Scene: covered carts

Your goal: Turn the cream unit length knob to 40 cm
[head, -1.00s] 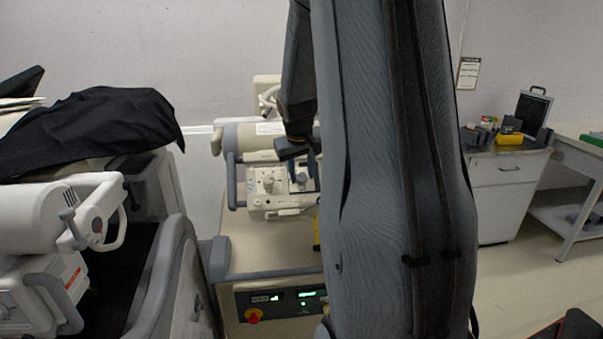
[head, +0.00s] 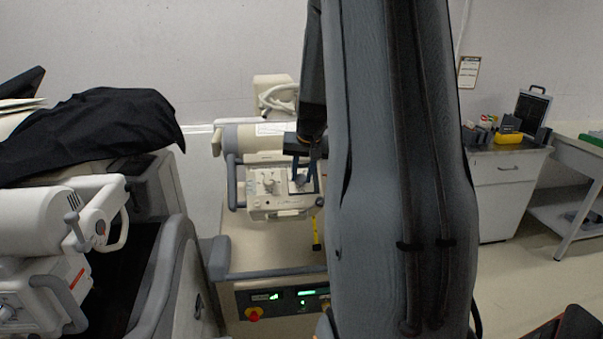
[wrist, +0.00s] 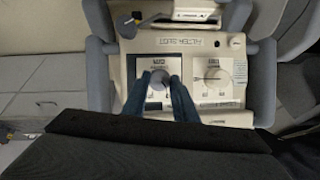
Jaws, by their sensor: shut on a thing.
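The cream unit (head: 270,200) stands beyond my arm in the head view, with two knobs on its front panel. In the wrist view its panel (wrist: 190,60) is seen close up. My gripper (wrist: 160,80) is shut on the grey knob (wrist: 159,79) at the left of that picture, with a blue finger on each side. This is the right-hand knob in the head view, where my gripper (head: 304,172) reaches down to it. The other knob (wrist: 213,76) has a round pale dial and is free. The lettering is too small to read, so I cannot tell the setting.
A white unit (head: 60,230) and a black cloth (head: 95,130) are at the left in the head view. A cabinet (head: 508,190) with a yellow bin (head: 508,138) stands at the right. Grey handles (wrist: 98,75) flank the panel.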

